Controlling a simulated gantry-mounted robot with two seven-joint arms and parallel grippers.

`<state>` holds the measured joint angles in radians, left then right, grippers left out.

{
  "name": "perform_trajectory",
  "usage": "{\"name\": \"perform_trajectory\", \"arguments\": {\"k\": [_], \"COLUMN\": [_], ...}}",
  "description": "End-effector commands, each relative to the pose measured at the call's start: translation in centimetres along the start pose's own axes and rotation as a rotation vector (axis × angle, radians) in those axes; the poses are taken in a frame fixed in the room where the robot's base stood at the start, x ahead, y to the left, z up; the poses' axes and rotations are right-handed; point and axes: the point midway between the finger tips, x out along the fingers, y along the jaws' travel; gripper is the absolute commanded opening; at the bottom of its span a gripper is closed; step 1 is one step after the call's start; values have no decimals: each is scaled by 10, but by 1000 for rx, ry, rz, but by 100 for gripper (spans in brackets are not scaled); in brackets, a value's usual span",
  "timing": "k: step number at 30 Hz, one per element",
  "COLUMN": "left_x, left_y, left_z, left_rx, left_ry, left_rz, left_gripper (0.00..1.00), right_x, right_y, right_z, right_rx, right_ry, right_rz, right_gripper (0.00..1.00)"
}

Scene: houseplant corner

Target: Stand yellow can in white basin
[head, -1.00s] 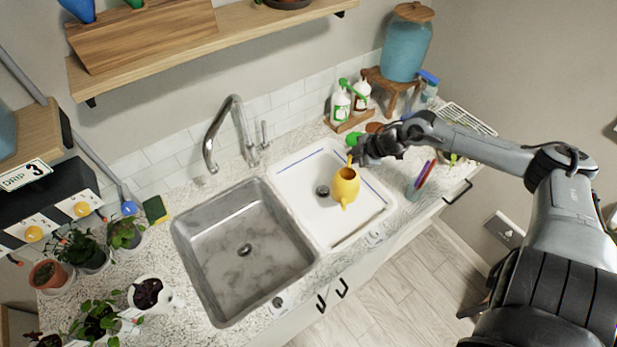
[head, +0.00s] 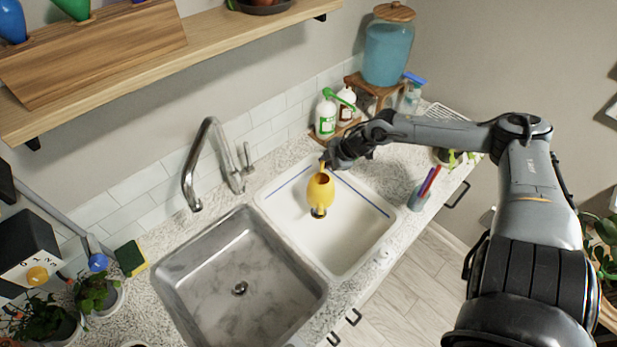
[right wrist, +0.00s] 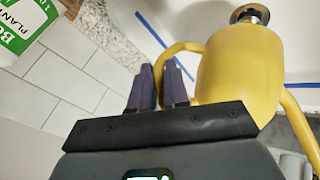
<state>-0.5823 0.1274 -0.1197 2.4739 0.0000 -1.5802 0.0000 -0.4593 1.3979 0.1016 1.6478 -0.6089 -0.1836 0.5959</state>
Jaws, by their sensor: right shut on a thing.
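In the right wrist view the fingers (right wrist: 160,88) close around the yellow handle, and the can's body (right wrist: 240,65) fills the right side. The can's spout sticks out at the right edge there. I cannot tell whether the can's base touches the basin floor. My left gripper is not in view.
A steel sink (head: 235,280) with a tall faucet (head: 200,165) lies left of the basin. Spray bottles (head: 326,118) stand behind it, and a cup of pens (head: 420,192) stands to its right. A green and yellow sponge (head: 130,258) and potted plants are at the left.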

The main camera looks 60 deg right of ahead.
Motion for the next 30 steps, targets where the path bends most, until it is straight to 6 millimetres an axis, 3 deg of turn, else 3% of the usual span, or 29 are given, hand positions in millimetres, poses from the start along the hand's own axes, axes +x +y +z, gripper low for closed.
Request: {"name": "perform_trajectory", "arguments": {"k": [7,21,30], "left_x": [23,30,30], "left_y": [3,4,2], "left_z": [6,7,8], "left_rx": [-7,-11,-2], "left_ry": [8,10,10], "left_rz": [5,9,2], "left_gripper": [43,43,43], "right_x": [20,57,66], "right_y": [7,20,21], "right_z": [-9,-22,-24], "right_rx": [-1,4,-1], "right_ry": [6,4,2], "right_rz": [5,3,0], "right_gripper": [0,0,0]}}
